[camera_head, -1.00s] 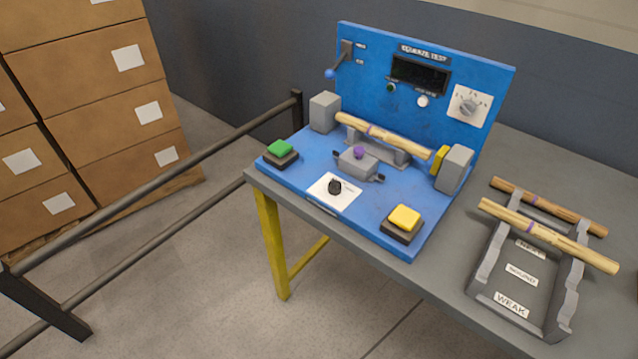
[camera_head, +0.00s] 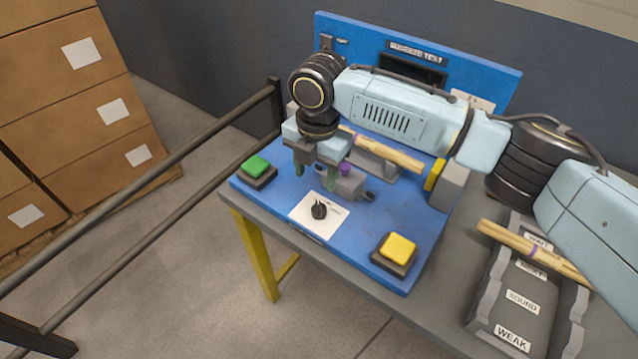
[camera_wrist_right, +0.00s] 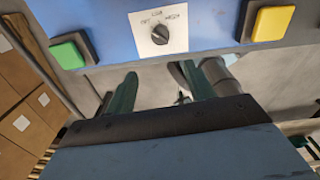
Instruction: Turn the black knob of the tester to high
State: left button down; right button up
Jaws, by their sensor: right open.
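The black knob (camera_head: 319,211) sits on a white label plate (camera_head: 309,225) on the front part of the blue tester (camera_head: 355,250). It also shows in the right wrist view (camera_wrist_right: 160,34), with small words around it; I cannot read its setting surely. My right gripper (camera_head: 315,182) is open and empty, pointing down above the tester, a little behind the knob in the head view and apart from it. Its two green fingers (camera_wrist_right: 160,90) show in the wrist view. My right arm hides part of the upright panel. My left gripper is out of view.
A green button (camera_head: 257,165) is left of the knob and a yellow button (camera_head: 398,247) right. A rack (camera_head: 476,305) holds another spindle (camera_head: 530,249). A rail (camera_head: 150,175) runs at left.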

aim_at(319, 205)
jog(key=f, duration=0.3)
jog(key=shift+w+d, duration=0.35)
notch_tip(319, 205, down, 9)
jog(key=shift+w+f+b, duration=0.1)
jog(key=shift+w+b, duration=0.05)
jog(key=shift+b, duration=0.35)
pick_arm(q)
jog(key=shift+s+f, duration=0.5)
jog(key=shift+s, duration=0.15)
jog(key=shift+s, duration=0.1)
pick_arm(e)
jog(key=shift+c, duration=0.4)
jog(key=c, duration=0.9)
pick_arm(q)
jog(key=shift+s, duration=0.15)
